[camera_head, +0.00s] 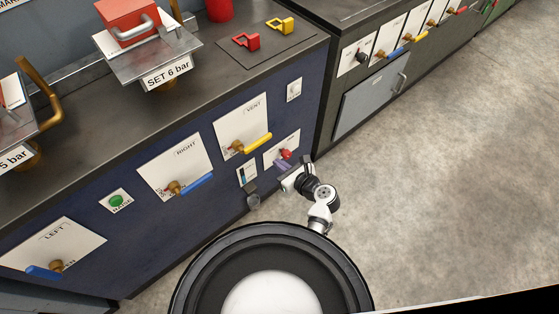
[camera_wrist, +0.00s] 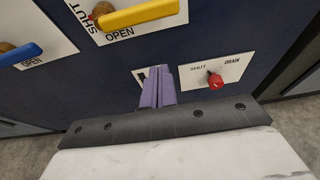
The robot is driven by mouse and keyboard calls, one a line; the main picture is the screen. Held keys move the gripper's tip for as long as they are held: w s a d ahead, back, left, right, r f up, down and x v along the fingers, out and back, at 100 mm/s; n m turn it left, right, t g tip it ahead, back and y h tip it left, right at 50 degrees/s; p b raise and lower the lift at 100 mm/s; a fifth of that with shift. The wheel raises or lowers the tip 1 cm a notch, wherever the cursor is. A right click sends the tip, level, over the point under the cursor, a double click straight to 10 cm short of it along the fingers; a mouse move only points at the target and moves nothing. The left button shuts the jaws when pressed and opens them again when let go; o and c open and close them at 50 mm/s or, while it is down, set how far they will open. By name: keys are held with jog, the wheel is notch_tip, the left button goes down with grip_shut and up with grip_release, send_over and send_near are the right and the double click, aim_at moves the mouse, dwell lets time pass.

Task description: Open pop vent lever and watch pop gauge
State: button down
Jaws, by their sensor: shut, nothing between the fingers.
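The vent lever (camera_head: 256,141) is a yellow handle on a white plate marked VENT on the blue cabinet front. In the wrist view the yellow lever (camera_wrist: 145,14) lies across the plate's upper part, with OPEN printed along its lower side and SHUT at its left end. My gripper (camera_head: 283,166) is at the cabinet's lower right, below the vent plate and apart from the lever. Its purple fingers (camera_wrist: 158,88) are together and empty, left of the red drain knob (camera_wrist: 215,81). I cannot identify a pop gauge; a small white panel (camera_head: 246,173) beside my gripper is too small to read.
Blue levers marked RIGHT (camera_head: 196,183) and LEFT (camera_head: 44,271) and a green button (camera_head: 117,201) share the front. The red drain knob (camera_head: 285,153) sits close to my gripper. A dark cabinet (camera_head: 350,85) stands right; open floor (camera_head: 450,180) lies beside it.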

jog(key=w+a+r+p, duration=0.1)
jog(key=w+a+p, duration=0.1)
jog(key=w+a, duration=0.2)
jog(key=shift+w+r, duration=0.25)
jog(key=shift+w, duration=0.6)
jog(key=shift+w, duration=0.1)
jog(key=shift+r, duration=0.15)
